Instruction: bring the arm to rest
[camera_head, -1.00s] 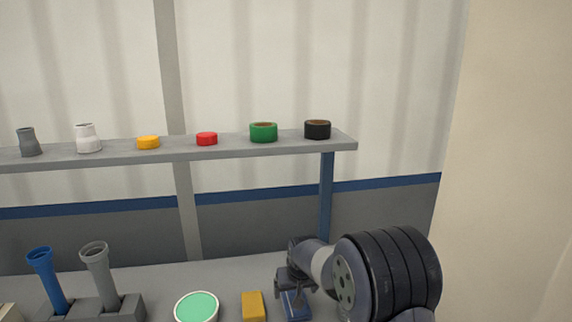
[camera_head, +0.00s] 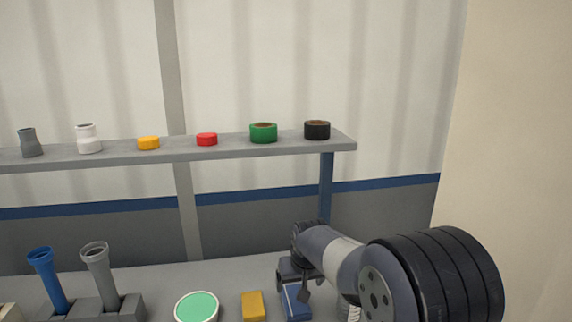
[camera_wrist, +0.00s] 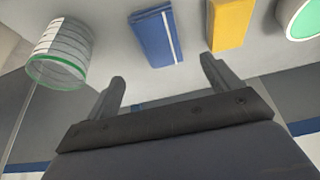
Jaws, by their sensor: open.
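My gripper (camera_wrist: 162,90) is open in the wrist view, with its two fingers apart and nothing between them. A blue pipe (camera_head: 49,278) and a grey pipe (camera_head: 99,274) stand slightly tilted in a dark grey holder (camera_head: 130,306) at the lower left.
A yellow block (camera_head: 253,306) and a round green-topped container (camera_head: 197,306) sit on the bench. A clear cylinder with a green rim (camera_wrist: 60,50) shows in the wrist view. The shelf (camera_head: 230,149) above holds several caps, tape rolls and fittings. A beige wall (camera_head: 515,150) stands at right.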

